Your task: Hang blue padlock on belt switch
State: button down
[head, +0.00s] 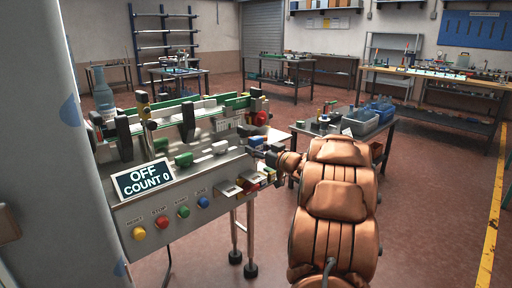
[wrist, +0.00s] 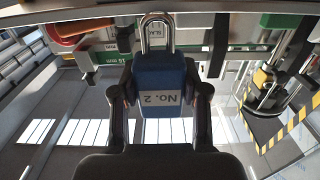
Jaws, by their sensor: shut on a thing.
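A blue padlock (wrist: 160,76) with a label reading "No. 2", seen upside down, fills the middle of the wrist view. Its silver shackle (wrist: 157,34) points away from my gripper, toward the machine's metal edge. My gripper (wrist: 159,98) is shut on the padlock body, one finger on each side. I cannot tell for certain which part is the belt switch.
A small metal bracket (head: 236,187) juts out below my gripper. A side table (head: 345,133) with blue and grey bins stands behind my arm. Open floor lies to the right.

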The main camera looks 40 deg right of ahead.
notch_tip(320, 180, down, 8)
jog(key=b, duration=0.2)
jog(key=shift+f+b, duration=0.25)
jog(key=shift+b, duration=0.05)
dwell(1.0)
jog(key=shift+f, duration=0.35)
dwell(1.2)
jog(key=c, duration=0.5)
grip_release()
jog(key=s, duration=1.2)
jog(key=shift+a, duration=0.15)
jog(key=shift+w, duration=0.1)
